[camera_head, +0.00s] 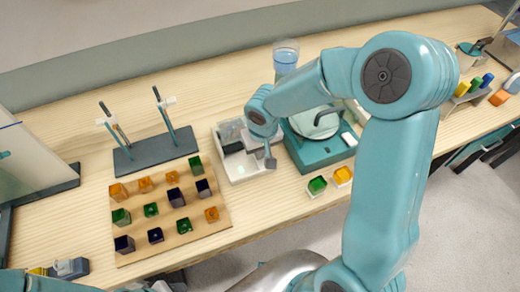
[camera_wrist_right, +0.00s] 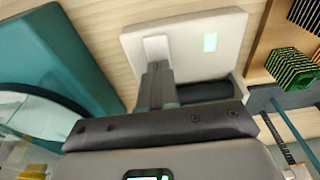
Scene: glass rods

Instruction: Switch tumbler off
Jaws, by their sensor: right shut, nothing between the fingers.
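A white device (camera_head: 222,132) stands on the wooden table near the middle of the head view. In the right wrist view its pale panel (camera_wrist_right: 224,30) carries a lit green indicator (camera_wrist_right: 210,42) and a small white switch (camera_wrist_right: 156,46), the tumbler. My right gripper (camera_head: 270,163) is shut and empty, pointing down over the device. In the right wrist view its fingertips (camera_wrist_right: 157,72) are right at the near end of the switch; I cannot tell whether they touch. Part of the device is hidden by the gripper. My left gripper does not show clearly.
A teal device with a round plate (camera_head: 318,152) stands just right of the white device. A wooden board (camera_head: 190,231) with several coloured cubes lies to the left, with a dark rod stand (camera_head: 150,152) behind it. A glass beaker (camera_head: 286,58) stands behind my right arm.

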